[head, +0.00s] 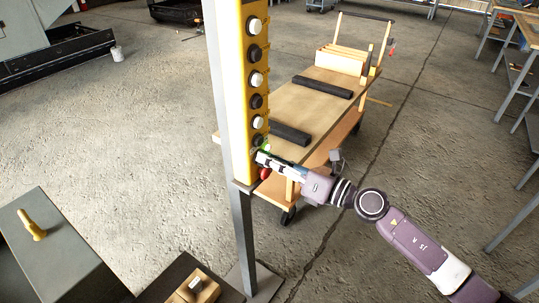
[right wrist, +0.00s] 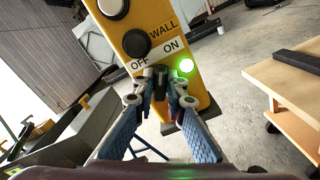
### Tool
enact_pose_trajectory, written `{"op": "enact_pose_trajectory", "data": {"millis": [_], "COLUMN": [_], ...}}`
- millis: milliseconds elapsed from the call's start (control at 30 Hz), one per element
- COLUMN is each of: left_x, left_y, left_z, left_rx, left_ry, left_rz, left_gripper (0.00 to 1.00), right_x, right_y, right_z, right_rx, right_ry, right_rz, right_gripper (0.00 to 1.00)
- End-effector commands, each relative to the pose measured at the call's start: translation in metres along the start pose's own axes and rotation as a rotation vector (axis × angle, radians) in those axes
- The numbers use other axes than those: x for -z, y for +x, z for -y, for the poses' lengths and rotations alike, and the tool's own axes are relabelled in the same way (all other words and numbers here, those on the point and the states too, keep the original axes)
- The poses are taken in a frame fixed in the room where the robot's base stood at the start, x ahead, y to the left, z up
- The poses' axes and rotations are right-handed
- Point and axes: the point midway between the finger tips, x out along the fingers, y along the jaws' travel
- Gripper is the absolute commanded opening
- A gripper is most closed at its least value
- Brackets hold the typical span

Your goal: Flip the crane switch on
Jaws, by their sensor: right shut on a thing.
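The yellow crane control panel (head: 245,95) is fixed to a grey post, with a column of black and white buttons. In the right wrist view its lower part (right wrist: 145,15) carries an OFF/ON label (right wrist: 157,55). My right gripper (head: 262,158) is at the panel's lower end. In the right wrist view its fingers (right wrist: 160,88) are shut on the dark switch (right wrist: 158,75) below the label, which they partly hide. A green lamp (right wrist: 186,66) glows on the ON side. A red button (head: 265,173) shows just below the gripper. My left gripper is not in view.
A wooden cart (head: 310,108) with dark bars stands behind the panel. The grey post (head: 242,235) runs down to the floor. Grey boxes (head: 50,255) stand at lower left, one with a yellow object (head: 32,226) on top. Open concrete floor lies around.

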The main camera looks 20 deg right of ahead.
Motion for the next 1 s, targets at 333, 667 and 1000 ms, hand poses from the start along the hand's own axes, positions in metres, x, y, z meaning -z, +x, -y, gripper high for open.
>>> {"op": "enact_pose_trajectory", "data": {"millis": [333,667,1000], "left_x": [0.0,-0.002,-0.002], "left_y": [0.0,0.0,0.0], "left_z": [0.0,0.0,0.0], "left_rx": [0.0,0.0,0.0], "left_ry": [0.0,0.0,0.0], "left_rz": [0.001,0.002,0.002], "left_gripper": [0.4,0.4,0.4], "right_x": [0.0,0.0,0.002], "right_y": [0.0,0.0,-0.03], "right_z": [0.0,0.0,0.001], "right_rx": [-0.001,-0.001,0.002], "right_ry": [0.011,0.009,0.011], "right_rz": [0.002,0.002,-0.001], "right_gripper": [0.19,0.29,0.29]}}
